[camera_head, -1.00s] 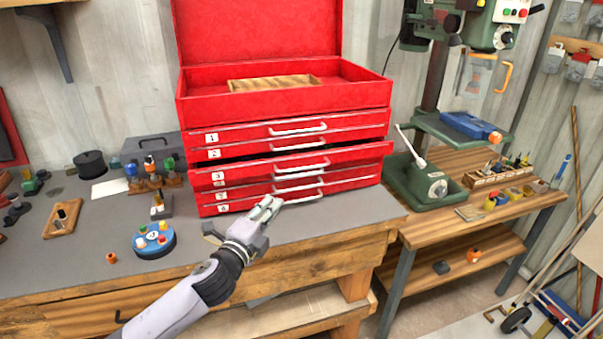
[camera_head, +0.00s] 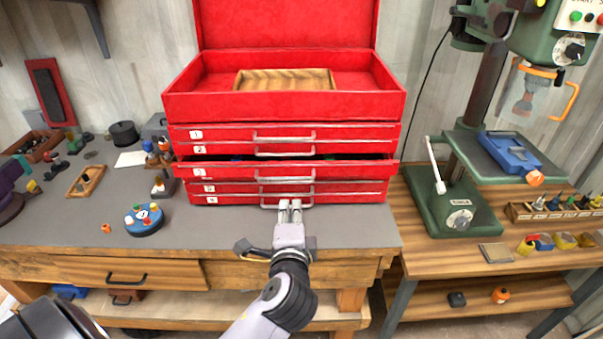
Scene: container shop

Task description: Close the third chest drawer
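The red tool chest (camera_head: 284,107) stands on the grey workbench with its lid up. Its third drawer (camera_head: 225,172) is pulled out partway, with a dark gap above its front and a silver handle (camera_head: 285,178). The drawers above and below it look shut. My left gripper (camera_head: 290,205) points at the chest from the front, just below the third drawer, and overlaps the lowest handle in the picture. Its two fingers lie close together with nothing visible between them. I cannot tell if it touches the chest. My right gripper is not in view.
A green drill press (camera_head: 455,205) stands on the wooden table to the right. The bench top in front of the chest is mostly clear.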

